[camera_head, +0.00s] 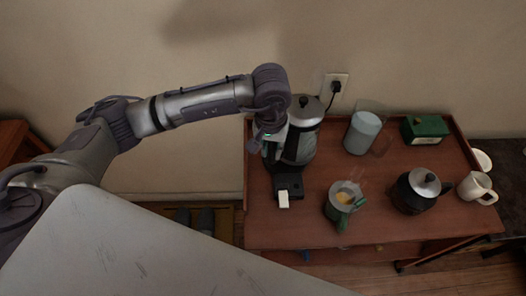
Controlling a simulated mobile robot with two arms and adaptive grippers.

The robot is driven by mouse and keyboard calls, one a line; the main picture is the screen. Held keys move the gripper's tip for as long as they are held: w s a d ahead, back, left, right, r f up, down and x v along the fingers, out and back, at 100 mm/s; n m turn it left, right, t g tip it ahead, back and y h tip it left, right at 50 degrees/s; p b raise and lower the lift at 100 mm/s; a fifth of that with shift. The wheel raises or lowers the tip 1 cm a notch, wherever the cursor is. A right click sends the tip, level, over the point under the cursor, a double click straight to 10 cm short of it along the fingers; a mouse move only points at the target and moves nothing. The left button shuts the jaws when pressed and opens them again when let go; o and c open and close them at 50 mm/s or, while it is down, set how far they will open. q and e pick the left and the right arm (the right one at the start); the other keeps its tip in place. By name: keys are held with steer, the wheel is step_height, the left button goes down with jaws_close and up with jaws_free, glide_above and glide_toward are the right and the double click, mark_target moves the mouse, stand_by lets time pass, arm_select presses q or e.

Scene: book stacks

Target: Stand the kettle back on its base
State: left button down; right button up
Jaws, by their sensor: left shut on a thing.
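The kettle (303,118), silver and dark with a black lid knob, is upright at the back left of the wooden table. My left gripper (270,145) is at its left side, shut on the kettle, with the fingers partly hidden by the wrist. A black piece with a white end, which looks like the base (288,184), shows just below the kettle in the picture. I cannot tell whether the kettle touches it or hangs above it. My right gripper is not in view.
A plug sits in the wall socket (335,84). The front left of the table is clear.

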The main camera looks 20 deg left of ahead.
arm_select(q)
step_height(320, 180, down, 6)
steer(key=a+p, duration=0.2)
steer(key=shift+w+a+r, duration=0.25)
steer(key=shift+w+a, duration=0.05)
steer(key=c, duration=1)
jaws_free()
steer(key=shift+s+f, duration=0.1)
steer(key=shift+s, duration=0.05)
steer(key=shift+s+a+r+b, duration=0.15)
steer(key=shift+r+b, duration=0.65)
steer(key=shift+r, duration=2.25)
steer(key=shift+s+d+r+b, duration=0.15)
steer(key=shift+r+b, duration=0.65)
steer(key=shift+r, duration=2.2)
steer(key=shift+a, duration=0.1)
